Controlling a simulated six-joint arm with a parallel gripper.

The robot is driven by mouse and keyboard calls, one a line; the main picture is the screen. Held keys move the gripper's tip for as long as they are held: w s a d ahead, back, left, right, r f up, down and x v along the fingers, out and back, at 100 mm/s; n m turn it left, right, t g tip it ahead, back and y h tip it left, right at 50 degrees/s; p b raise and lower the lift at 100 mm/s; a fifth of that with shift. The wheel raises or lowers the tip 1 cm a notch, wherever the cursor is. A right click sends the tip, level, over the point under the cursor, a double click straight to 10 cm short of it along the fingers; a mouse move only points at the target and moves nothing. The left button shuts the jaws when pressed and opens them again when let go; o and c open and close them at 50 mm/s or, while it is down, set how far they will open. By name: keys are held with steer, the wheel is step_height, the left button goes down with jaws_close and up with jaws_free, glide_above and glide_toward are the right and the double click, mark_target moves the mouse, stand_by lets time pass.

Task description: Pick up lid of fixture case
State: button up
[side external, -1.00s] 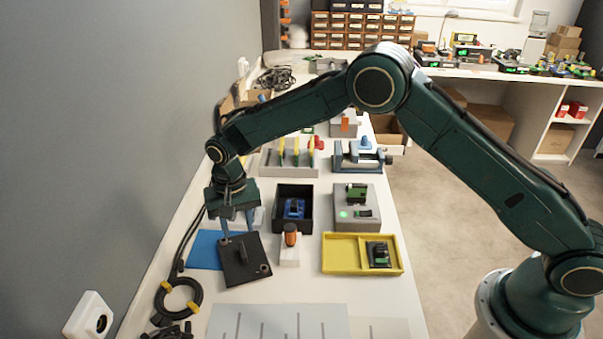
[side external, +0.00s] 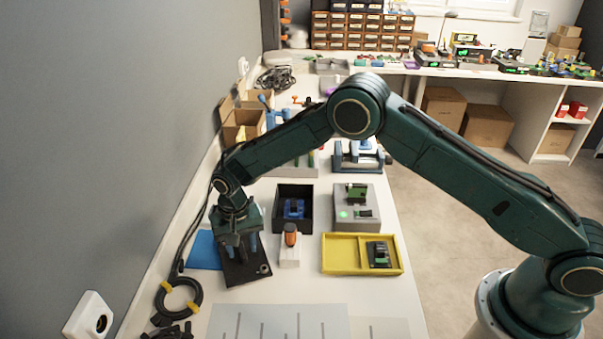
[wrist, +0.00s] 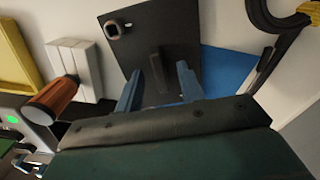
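The lid is a flat black plate (side external: 248,275) with a raised handle bar, lying at the left of the bench partly over a blue mat. It also shows in the wrist view (wrist: 188,32), where its handle (wrist: 160,72) stands between my two blue fingers. My gripper (side external: 239,255) is open over the lid, pointing down, and its gap also shows in the wrist view (wrist: 158,72). I cannot tell whether the fingers touch the handle. The open black case (side external: 279,222) holds a blue part and stands behind and right of the lid.
A white block with an orange-handled tool (side external: 290,252) stands close right of the lid. A yellow tray (side external: 342,269) and grey fixture (side external: 345,220) lie farther right. A blue mat (side external: 203,252) and coiled black cable (side external: 162,302) are at left.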

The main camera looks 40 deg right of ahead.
steer(key=shift+f, duration=0.5)
steer(key=shift+c, duration=0.5)
jaws_close()
